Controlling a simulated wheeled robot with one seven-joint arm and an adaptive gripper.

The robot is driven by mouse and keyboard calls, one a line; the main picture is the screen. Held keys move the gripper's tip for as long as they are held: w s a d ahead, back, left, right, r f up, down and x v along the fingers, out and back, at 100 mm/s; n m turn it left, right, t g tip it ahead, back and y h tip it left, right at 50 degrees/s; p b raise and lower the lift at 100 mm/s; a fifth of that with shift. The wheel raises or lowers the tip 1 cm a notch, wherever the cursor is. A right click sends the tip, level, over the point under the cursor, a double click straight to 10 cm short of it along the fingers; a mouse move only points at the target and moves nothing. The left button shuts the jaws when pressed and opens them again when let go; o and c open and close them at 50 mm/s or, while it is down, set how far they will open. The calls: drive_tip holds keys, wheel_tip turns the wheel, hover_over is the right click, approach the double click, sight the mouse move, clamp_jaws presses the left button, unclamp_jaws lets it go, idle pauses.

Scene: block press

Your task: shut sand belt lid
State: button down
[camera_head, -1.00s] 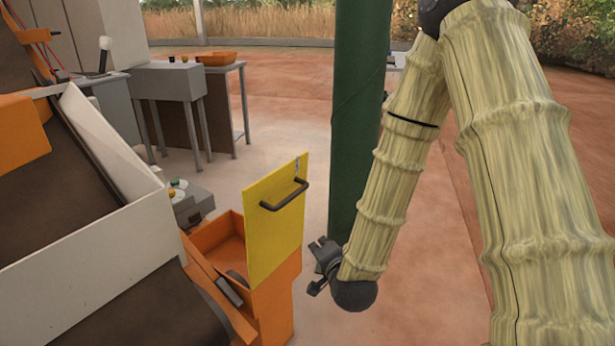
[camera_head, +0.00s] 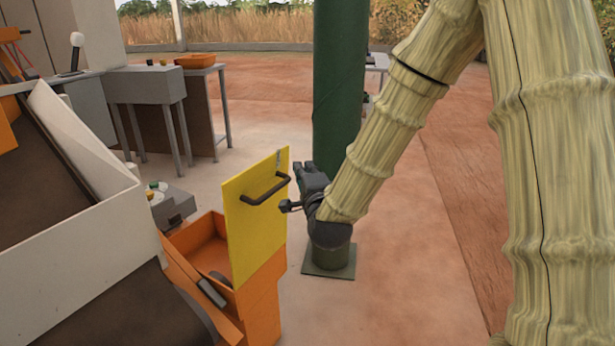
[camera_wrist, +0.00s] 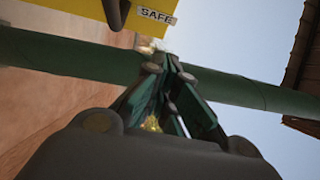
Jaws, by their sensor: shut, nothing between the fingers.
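The yellow lid (camera_head: 249,223) stands upright, raised open on the right side of an orange box (camera_head: 205,243). My gripper (camera_head: 286,206) is shut and empty, just right of the lid near the handle. In the head view, I cannot tell whether it touches the lid. In the wrist view, the closed fingers (camera_wrist: 160,60) point up the picture, and the yellow lid (camera_wrist: 70,10) with a "SAFE" label fills the top left, beyond the fingertips.
A dark green post (camera_head: 338,90) stands behind my gripper, and its base plate lies on the floor. A white-walled machine (camera_head: 60,260) fills the left. Grey tables (camera_head: 145,85) stand at the back left. The reddish floor to the right is open.

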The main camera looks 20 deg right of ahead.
sight(285, 148)
drive_tip(key=w, duration=0.2)
drive_tip(key=w+a, duration=0.1)
drive_tip(key=w, duration=0.4)
drive_tip(key=shift+w+a+r, duration=0.2)
drive_tip(key=shift+a, duration=0.05)
drive_tip(key=shift+w+r, duration=0.1)
